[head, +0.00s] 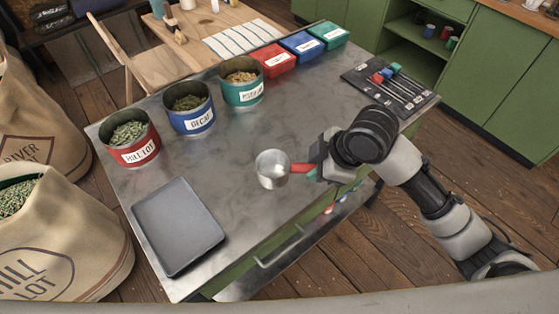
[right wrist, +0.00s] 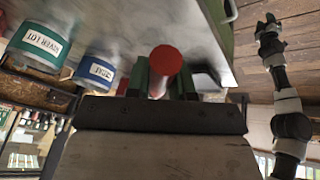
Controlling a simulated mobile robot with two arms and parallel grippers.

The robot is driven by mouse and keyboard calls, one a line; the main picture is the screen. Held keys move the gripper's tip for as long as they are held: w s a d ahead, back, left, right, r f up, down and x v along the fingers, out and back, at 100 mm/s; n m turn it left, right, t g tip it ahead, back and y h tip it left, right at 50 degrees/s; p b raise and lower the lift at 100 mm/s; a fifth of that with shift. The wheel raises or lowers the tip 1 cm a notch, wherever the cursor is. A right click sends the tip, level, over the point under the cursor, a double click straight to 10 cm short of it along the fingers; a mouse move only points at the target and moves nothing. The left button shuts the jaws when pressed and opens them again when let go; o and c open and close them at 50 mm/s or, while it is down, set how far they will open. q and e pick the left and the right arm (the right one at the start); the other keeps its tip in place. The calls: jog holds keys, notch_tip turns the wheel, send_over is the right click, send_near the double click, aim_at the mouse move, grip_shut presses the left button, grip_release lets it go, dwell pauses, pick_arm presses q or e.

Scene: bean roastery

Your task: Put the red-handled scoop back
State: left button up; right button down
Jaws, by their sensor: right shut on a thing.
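The red-handled scoop (head: 272,168) has a round metal cup. My right gripper (head: 312,171) is shut on its red handle and holds it over the front part of the metal table (head: 250,137). The cup points left. In the right wrist view the red handle end (right wrist: 166,58) sits between the green fingers (right wrist: 161,80); the cup is hidden there. A dark rack board (head: 359,77) at the table's right end holds thin metal tools with red, blue and green ends. An arm, seemingly my left, stands at the right of the right wrist view; its gripper (right wrist: 268,24) is too small to read.
Red (head: 135,152), blue (head: 193,122) and teal (head: 243,93) tins of beans stand along the left back. Red (head: 273,62), blue (head: 302,47) and green (head: 330,35) labelled boxes line the back. A grey tray (head: 177,226) lies front left. The middle tabletop is clear.

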jog(key=w+f, duration=0.2)
jog(key=w, duration=0.1)
jog(key=w+a+f, duration=0.1)
jog(key=w+f, duration=0.1)
jog(key=w, duration=0.1)
jog(key=w+f+p, duration=0.1)
jog(key=w, duration=0.3)
jog(key=shift+a+f, duration=0.25)
jog(key=shift+f, duration=0.15)
jog(key=shift+w+f, duration=0.2)
jog(key=shift+w, duration=0.1)
jog(key=shift+w+f, duration=0.1)
jog(key=shift+f, duration=0.05)
notch_tip(320, 180, down, 3)
jog(key=shift+f+p, duration=0.1)
jog(key=shift+p, duration=0.35)
pick_arm(q)
jog(key=shift+w+d+r, duration=0.2)
jog(key=shift+w+r, duration=0.2)
jog(key=shift+r, duration=0.15)
jog(key=shift+w+d+r, duration=0.15)
jog(key=shift+w+r, duration=0.25)
jog(key=shift+r, duration=0.1)
pick_arm(e)
jog(key=shift+f, duration=0.35)
jog(key=shift+f, duration=0.15)
jog(key=c, duration=1)
grip_release()
